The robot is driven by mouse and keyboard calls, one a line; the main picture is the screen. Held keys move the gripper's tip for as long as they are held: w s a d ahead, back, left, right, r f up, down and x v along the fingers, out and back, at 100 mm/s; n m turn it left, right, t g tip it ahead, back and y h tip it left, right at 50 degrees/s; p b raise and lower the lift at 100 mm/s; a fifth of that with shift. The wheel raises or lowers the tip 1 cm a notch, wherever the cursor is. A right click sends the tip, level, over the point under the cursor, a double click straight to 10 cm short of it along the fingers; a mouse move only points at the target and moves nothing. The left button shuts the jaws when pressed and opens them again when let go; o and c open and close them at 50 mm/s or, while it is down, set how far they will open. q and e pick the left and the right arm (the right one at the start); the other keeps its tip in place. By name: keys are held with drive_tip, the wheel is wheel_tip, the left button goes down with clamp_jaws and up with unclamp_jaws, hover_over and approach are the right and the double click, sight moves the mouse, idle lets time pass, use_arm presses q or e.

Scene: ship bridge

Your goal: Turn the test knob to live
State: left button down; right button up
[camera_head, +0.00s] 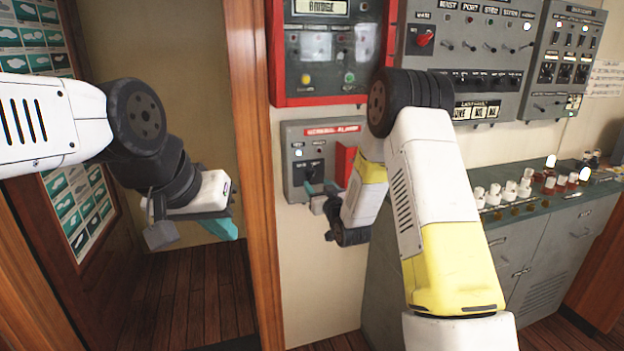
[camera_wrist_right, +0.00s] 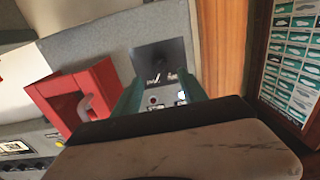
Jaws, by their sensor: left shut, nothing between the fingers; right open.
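The grey general alarm panel (camera_head: 322,134) is on the wall in the head view, with a red title strip. A dark square plate on it carries the small black knob (camera_head: 309,172). In the right wrist view the dark plate (camera_wrist_right: 165,60) lies ahead of the fingers, with white lettering. Which way the knob points is too dark to tell. My right gripper (camera_head: 318,191) is open just in front of the panel, its two teal fingers (camera_wrist_right: 160,92) apart on either side of the plate's lower part. My left gripper (camera_head: 225,228) is shut and empty, left of the wooden post.
A red guard or box (camera_head: 346,163) sticks out beside the knob; it shows large in the right wrist view (camera_wrist_right: 75,97). A red-framed panel (camera_head: 325,55) is above. A wooden post (camera_head: 252,150) stands left. A grey console (camera_head: 500,230) is right.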

sight(312, 178)
drive_tip(key=x, duration=0.6)
drive_tip(key=shift+w, duration=0.3)
